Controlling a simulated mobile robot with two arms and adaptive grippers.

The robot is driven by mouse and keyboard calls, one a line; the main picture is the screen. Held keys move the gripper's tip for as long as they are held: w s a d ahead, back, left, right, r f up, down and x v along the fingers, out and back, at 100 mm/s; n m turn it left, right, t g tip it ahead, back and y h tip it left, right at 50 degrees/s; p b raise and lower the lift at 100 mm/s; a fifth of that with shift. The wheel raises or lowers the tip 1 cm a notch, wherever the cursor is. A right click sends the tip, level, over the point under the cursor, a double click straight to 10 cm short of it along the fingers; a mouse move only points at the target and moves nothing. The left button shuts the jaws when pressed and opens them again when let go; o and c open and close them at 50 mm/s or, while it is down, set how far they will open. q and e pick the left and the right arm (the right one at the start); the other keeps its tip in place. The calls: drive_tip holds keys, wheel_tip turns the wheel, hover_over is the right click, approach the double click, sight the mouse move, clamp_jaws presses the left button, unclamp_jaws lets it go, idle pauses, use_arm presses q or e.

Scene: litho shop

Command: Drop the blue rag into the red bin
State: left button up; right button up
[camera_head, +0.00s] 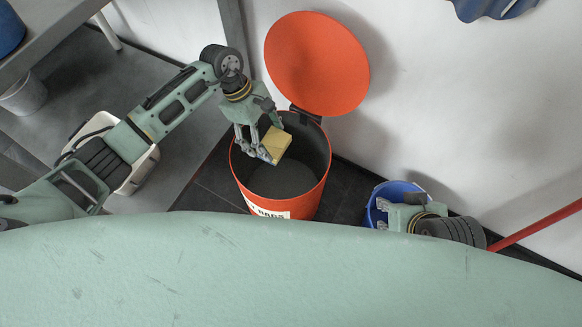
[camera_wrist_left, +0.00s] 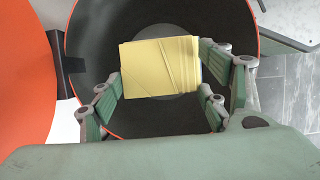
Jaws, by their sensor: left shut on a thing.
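The red bin (camera_head: 240,178) stands on the dark floor with its round red lid (camera_head: 317,65) tipped up against the wall. Its mouth is open and the inside looks dark and empty. My left gripper (camera_head: 271,147) is over the mouth, shut on a yellow folded cloth-like piece (camera_head: 277,144). In the left wrist view the yellow piece (camera_wrist_left: 160,67) lies between the fingers, with the bin's dark inside behind it. I see no blue rag in the grip, only a small blue edge beside the yellow piece. My right gripper (camera_head: 382,214) is by the blue bucket, fingers apart.
A blue bucket (camera_head: 376,192) stands right of the bin, close to a red pole (camera_head: 535,225). A wavy blue thing (camera_head: 490,8) hangs on the wall at top right. A grey table (camera_head: 60,35) is at upper left.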

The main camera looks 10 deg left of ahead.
use_arm(q)
drive_tip(key=o, duration=1.3)
drive_tip(key=v, duration=1.2)
